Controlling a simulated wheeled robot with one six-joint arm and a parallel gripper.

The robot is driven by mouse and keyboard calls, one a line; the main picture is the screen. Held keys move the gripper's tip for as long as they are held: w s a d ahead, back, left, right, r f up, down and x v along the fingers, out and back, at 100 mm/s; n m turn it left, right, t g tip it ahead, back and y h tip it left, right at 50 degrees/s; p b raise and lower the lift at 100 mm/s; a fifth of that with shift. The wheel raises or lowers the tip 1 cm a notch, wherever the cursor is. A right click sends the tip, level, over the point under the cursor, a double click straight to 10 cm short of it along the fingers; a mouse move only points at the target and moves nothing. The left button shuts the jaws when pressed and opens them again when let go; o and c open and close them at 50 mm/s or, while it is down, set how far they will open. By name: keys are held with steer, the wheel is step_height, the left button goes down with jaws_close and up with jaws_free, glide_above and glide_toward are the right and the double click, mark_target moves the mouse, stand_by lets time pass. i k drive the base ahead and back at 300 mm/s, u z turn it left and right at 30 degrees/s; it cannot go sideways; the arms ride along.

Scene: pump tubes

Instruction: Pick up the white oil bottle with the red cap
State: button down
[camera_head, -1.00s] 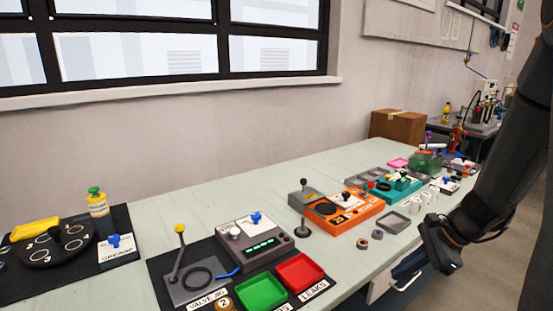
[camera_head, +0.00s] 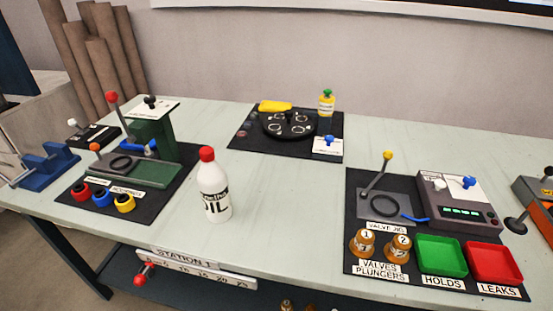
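The white oil bottle (camera_head: 215,190) stands upright on the pale green table, left of centre in the head view. It has a red cap (camera_head: 207,154) and a black-and-white label whose letters are partly readable. Nothing covers it, and bare table lies around its base. My gripper is out of view now, so I cannot see its state or how far it is from the bottle.
Left of the bottle is a black mat (camera_head: 168,193) with a green press (camera_head: 152,140) and colored rings. Behind it is a mat with a round black dial (camera_head: 289,124). On the right are a green tray (camera_head: 440,255) and a red tray (camera_head: 494,262). The table's front edge is near the bottle.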

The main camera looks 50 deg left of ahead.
mark_target(212, 177)
steer(key=u, duration=4.45)
steer(key=i, duration=1.45)
steer(key=z, duration=3.9)
